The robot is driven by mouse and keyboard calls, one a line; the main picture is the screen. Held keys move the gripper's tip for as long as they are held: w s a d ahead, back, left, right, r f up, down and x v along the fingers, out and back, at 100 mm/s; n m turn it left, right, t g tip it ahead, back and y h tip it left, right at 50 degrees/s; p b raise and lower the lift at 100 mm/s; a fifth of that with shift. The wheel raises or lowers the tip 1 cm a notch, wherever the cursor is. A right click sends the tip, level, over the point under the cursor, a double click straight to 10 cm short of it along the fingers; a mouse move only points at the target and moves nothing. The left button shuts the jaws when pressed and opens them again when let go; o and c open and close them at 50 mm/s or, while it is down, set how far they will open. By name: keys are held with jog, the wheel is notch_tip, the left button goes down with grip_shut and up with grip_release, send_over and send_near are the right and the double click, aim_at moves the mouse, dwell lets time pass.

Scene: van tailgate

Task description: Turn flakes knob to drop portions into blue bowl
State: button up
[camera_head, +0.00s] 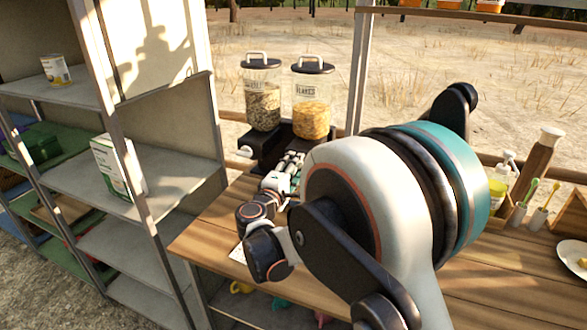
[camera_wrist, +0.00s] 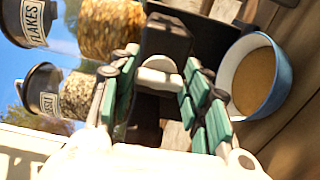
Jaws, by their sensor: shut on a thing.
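The flakes dispenser (camera_head: 312,104) stands at the back of the wooden table, clear with a dark lid and orange-gold flakes inside. In the wrist view its flakes-filled body (camera_wrist: 112,28) lies at upper left, the picture being turned sideways. My gripper (camera_wrist: 160,82) has its teal-padded fingers on both sides of the white flakes knob (camera_wrist: 158,76) and is shut on it. The blue bowl (camera_wrist: 284,82) sits beside the dispenser's dark base, with a tan-brown inside; I cannot tell whether that is flakes. The bowl is hidden in the head view, where my gripper (camera_head: 290,164) is partly visible.
A muesli dispenser (camera_head: 262,106) stands left of the flakes one, its white knob (camera_head: 245,152) at its base. A grey shelf unit (camera_head: 165,172) stands at left. Bottles, a brush cup (camera_head: 538,218) and a white plate (camera_head: 574,254) are at right. My arm covers the table's middle.

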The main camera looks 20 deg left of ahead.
dwell(0.5)
jog(key=o, duration=1.1)
jog(key=shift+c, duration=0.2)
jog(key=s, duration=1.2)
jog(key=shift+a, duration=0.45)
